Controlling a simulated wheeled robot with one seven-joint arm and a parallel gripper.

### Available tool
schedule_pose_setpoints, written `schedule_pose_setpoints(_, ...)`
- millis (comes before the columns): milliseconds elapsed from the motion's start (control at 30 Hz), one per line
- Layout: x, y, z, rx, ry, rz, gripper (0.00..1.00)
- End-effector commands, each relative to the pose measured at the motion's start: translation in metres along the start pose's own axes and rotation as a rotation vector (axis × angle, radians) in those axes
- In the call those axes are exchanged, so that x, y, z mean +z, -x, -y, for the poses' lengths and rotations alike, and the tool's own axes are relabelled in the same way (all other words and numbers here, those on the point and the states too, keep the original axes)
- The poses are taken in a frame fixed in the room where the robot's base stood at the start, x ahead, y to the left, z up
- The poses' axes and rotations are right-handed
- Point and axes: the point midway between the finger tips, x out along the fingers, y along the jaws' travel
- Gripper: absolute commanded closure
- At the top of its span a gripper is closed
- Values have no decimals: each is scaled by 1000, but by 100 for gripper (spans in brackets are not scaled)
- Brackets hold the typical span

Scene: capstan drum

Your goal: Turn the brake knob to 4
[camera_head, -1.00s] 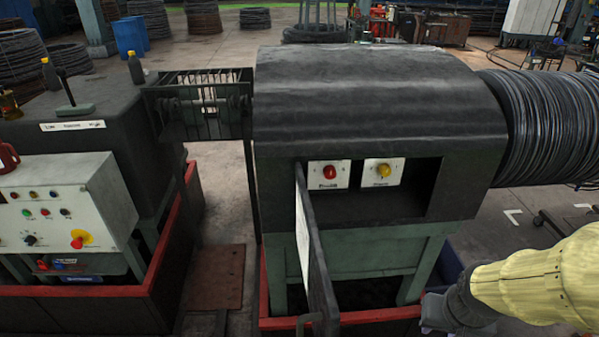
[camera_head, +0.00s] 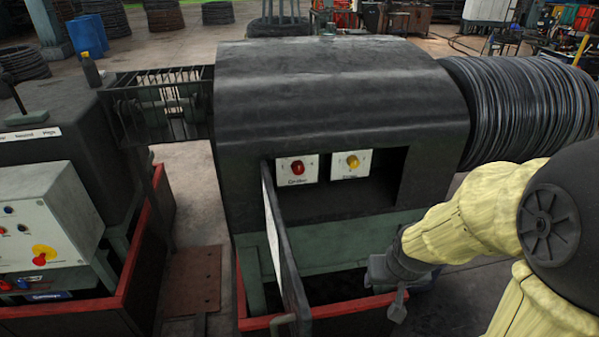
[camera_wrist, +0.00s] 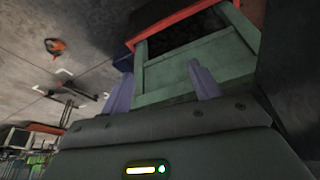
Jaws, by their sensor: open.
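A red knob (camera_head: 297,168) and a yellow knob (camera_head: 352,162) sit side by side on white plates inside the open recess of the dark drum housing (camera_head: 340,90). The lettering under both is too small to read surely, so I cannot tell which is the brake knob or its setting. My gripper (camera_head: 397,300) is low at the right of the housing, below and to the right of the recess, apart from both knobs. In the wrist view my gripper (camera_wrist: 162,88) shows two spread, empty fingers facing the green frame (camera_wrist: 195,70); no knob shows there.
A hinged door (camera_head: 283,245) stands open at the recess's left side, sticking out toward me. A red-edged base (camera_head: 350,310) runs below. A wire coil (camera_head: 525,110) is at the right. A control box (camera_head: 45,215) with buttons and a red-on-yellow switch stands at the left.

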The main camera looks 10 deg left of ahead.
Motion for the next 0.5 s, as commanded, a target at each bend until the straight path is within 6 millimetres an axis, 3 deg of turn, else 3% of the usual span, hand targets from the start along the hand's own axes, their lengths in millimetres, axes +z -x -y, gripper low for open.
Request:
schedule_pose_setpoints(200, -84, -53, 36, -80, 50, -229, 38)
schedule_pose_setpoints(500, -178, -112, 107, -298, 12, -584, 38)
